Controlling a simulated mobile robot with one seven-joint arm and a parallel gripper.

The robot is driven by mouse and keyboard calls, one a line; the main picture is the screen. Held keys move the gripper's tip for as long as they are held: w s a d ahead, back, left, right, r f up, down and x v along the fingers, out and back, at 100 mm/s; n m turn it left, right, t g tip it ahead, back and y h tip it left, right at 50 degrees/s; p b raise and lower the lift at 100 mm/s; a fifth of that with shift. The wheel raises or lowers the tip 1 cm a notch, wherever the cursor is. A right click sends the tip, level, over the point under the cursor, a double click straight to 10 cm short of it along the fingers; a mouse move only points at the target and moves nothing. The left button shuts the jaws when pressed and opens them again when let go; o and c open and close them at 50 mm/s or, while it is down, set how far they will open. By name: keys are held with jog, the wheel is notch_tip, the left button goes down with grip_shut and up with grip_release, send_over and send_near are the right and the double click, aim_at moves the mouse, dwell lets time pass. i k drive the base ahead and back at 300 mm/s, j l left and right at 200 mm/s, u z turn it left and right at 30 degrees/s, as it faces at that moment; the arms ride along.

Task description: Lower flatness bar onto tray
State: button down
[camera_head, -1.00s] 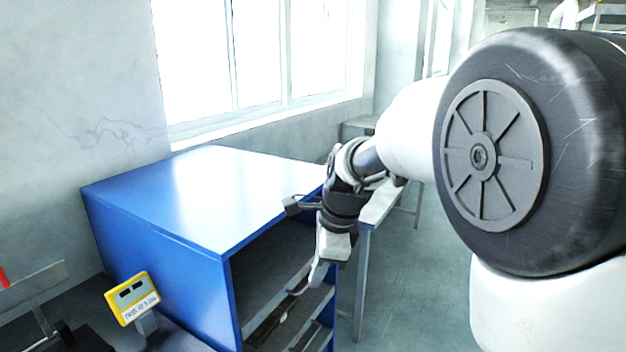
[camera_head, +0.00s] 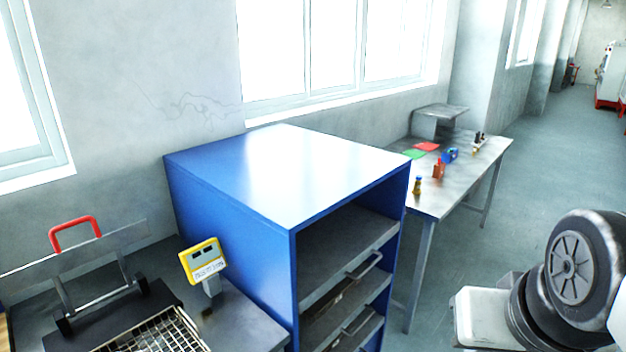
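The flatness bar (camera_head: 98,249) is a long grey straight bar with a red handle (camera_head: 74,222) on top, at the left. It sits raised and slightly slanted in the picture on two thin upright posts (camera_head: 66,297) with dark feet. The tray (camera_head: 172,318) is a wire mesh piece with a pale rim at the bottom left, in front of the bar and partly cut off by the picture edge. The bar appears apart from the mesh, above and behind it. Parts of my arm show at the bottom right, but my gripper's fingers are not visible.
A yellow-framed display (camera_head: 203,261) stands on the grey bench (camera_head: 243,312) right of the tray. A metal table (camera_head: 458,178) with small bottles stands behind. Floor at right is clear.

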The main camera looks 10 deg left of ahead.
aim_at(22, 279)
jog(key=u, duration=2)
jog(key=i+j, duration=0.15)
jog(key=i, duration=0.2)
jog(key=i+j, duration=0.1)
jog(key=i, duration=0.3)
jog(key=z, duration=0.05)
